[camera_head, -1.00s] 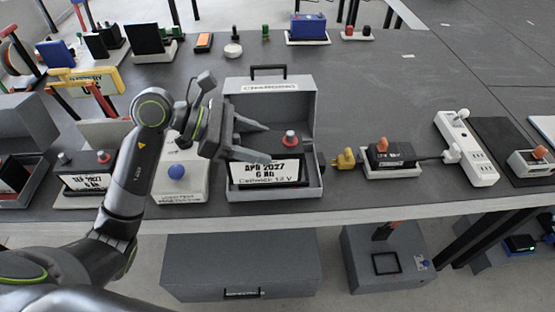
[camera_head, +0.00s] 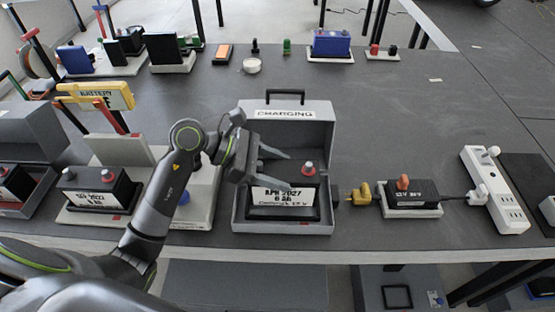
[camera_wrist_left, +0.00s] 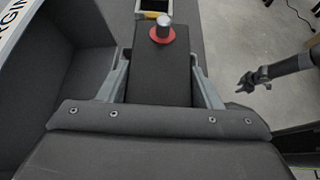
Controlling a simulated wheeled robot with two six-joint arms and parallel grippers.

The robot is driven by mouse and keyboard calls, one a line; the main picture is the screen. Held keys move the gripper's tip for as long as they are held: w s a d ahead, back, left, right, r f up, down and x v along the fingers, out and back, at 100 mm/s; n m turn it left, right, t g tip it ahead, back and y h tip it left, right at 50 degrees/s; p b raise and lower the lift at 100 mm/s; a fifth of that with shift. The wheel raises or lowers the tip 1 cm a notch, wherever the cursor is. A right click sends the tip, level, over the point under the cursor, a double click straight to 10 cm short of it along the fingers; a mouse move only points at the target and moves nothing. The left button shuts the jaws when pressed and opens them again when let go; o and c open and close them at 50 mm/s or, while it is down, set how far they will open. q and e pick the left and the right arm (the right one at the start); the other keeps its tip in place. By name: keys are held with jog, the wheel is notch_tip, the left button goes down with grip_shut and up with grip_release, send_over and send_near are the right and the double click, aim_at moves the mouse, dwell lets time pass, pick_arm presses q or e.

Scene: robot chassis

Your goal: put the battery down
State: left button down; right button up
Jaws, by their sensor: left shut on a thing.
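The battery (camera_head: 283,208) is a dark block with a white "APR 2027 6 Ah" label and a red-collared post. In the head view it is upright within the outline of the open grey charging box (camera_head: 327,130). I cannot tell whether it touches the box floor. My left gripper (camera_head: 284,170) is shut on the battery's upper part from the left. In the left wrist view the battery (camera_wrist_left: 160,75) is between the two fingers, with a grey box wall at left. My right gripper (camera_wrist_left: 252,80) shows small at the right, away from the battery; its opening is unclear.
A yellow plug (camera_head: 360,194) and a small dark battery unit (camera_head: 404,195) are right of the box, then a white power strip (camera_head: 493,190).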

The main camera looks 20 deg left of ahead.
pick_arm(q)
jog(key=shift+d+f, duration=0.1)
jog(key=shift+f, duration=1.55)
pick_arm(e)
jog(key=shift+w+r, duration=0.2)
jog(key=shift+w, duration=0.2)
pick_arm(q)
jog(key=shift+f, duration=0.2)
pick_arm(e)
jog(key=shift+f, duration=0.2)
pick_arm(q)
jog(key=shift+c, duration=2.1)
grip_release()
jog(key=shift+s+f, duration=0.1)
pick_arm(e)
jog(key=shift+d+r, duration=0.1)
jog(key=shift+r, duration=0.1)
pick_arm(q)
jog(key=shift+s+a+r, duration=0.1)
jog(key=shift+a+r, duration=0.15)
jog(key=shift+a, duration=0.25)
jog(key=b+v, duration=0.1)
jog(key=v, duration=1)
jog(key=shift+b, duration=0.4)
pick_arm(e)
jog(key=shift+s+f, duration=0.1)
jog(key=shift+f, duration=0.9)
